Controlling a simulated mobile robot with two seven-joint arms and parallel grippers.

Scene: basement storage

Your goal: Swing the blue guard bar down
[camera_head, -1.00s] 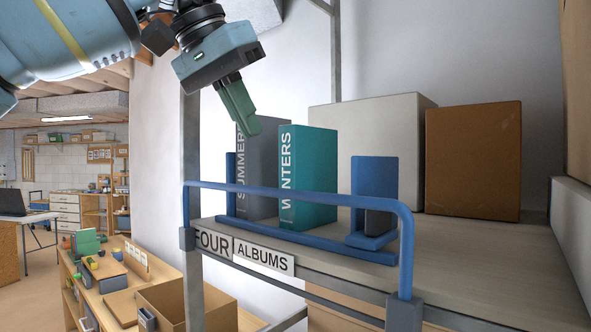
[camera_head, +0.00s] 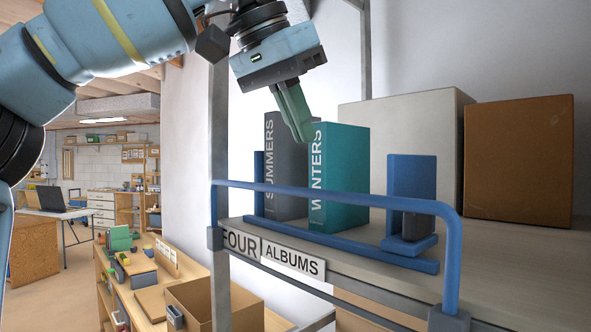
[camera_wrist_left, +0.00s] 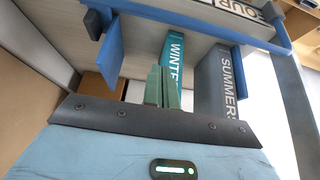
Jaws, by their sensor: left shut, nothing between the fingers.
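The blue guard bar (camera_head: 330,196) stands raised across the front of the shelf, its ends at brackets on the shelf edge. It also shows along the top of the left wrist view (camera_wrist_left: 262,42). My left gripper (camera_head: 304,134) is shut and empty, with green fingers pointing down above and in front of the albums, apart from the bar. The left wrist view shows the shut fingers (camera_wrist_left: 162,88) near the teal "WINTERS" album (camera_wrist_left: 174,62). The grey "SUMMERS" album (camera_head: 286,160) stands beside the teal one. My right gripper is not in view.
A blue bookend (camera_head: 411,180) stands right of the albums on the shelf (camera_head: 500,255). A pale box (camera_head: 405,125) and a brown box (camera_head: 518,158) stand behind. A label reading "FOUR ALBUMS" (camera_head: 293,262) is on the shelf's front edge. A workbench (camera_head: 150,300) stands lower left.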

